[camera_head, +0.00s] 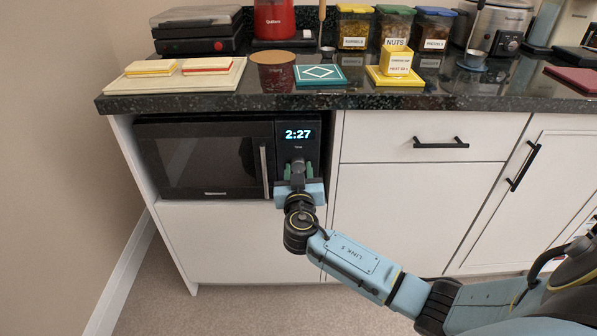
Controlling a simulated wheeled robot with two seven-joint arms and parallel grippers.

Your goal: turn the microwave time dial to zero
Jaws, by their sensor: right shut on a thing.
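The black microwave (205,160) sits in an open cabinet bay under the counter at the left, its door closed. Its display (298,134) reads 2:27 in blue digits. My right gripper (298,172) is at the control panel just below the display, its fingers shut around the time dial. The dial itself is mostly hidden by the fingers. My right arm reaches up to it from the lower right. My left gripper is not in view.
The dark speckled counter (450,98) above holds jars, boards and appliances. White drawers and doors with black handles (441,143) fill the right side. The carpet in front of the microwave cabinet is clear.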

